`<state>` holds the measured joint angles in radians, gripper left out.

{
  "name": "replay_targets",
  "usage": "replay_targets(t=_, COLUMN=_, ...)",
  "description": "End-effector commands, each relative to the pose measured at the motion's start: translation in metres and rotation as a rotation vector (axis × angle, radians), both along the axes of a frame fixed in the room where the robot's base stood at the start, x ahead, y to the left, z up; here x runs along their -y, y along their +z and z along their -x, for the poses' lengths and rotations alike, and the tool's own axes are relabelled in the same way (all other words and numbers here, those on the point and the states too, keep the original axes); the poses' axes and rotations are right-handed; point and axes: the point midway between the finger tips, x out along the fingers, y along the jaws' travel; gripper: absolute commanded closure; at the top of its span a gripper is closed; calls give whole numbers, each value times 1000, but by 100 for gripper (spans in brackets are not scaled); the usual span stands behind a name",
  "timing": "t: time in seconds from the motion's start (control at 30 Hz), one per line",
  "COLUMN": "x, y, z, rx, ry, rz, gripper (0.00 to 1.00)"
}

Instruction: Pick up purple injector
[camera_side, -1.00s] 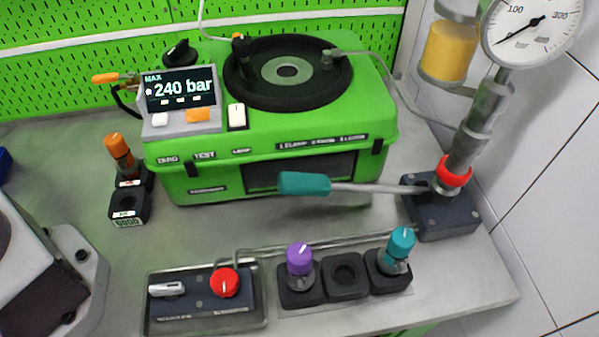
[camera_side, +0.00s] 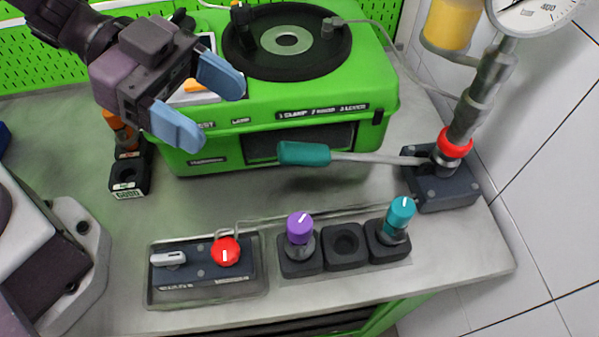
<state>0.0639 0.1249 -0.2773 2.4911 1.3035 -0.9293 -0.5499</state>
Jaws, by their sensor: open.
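The purple injector (camera_side: 300,228) stands upright in the left socket of a black three-socket holder (camera_side: 344,262) near the bench's front edge. The middle socket is empty. A teal injector (camera_side: 400,216) stands in the right socket. My gripper (camera_side: 210,105) is at the upper left, above the left part of the green machine. Its two blue fingers are apart with nothing between them. It is well up and to the left of the purple injector and touches nothing that I can see. It hides part of the machine's display and part of an orange injector.
The green machine (camera_side: 360,100) fills the back. A pump lever with teal handle (camera_side: 304,153) extends in front of it, behind the injectors. A tray with a red knob (camera_side: 226,251) is left of the holder. An orange injector (camera_side: 120,128) stands at left. The bench between is clear.

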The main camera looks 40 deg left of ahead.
Motion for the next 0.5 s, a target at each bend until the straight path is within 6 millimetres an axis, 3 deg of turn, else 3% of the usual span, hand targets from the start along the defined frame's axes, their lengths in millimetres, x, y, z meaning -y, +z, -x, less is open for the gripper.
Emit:
replay_targets(t=0.03, x=0, y=-21, z=2, rx=-19, ry=1, rz=-3, gripper=34)
replay_targets(t=0.2, x=0, y=-76, z=1, rx=-15, ry=2, rz=-1, gripper=34)
replay_targets(t=0.33, x=0, y=-103, z=1, rx=-6, ry=0, rz=-2, gripper=34)
replay_targets(t=0.5, x=3, y=-118, z=-1, rx=3, ry=0, rz=-2, gripper=34)
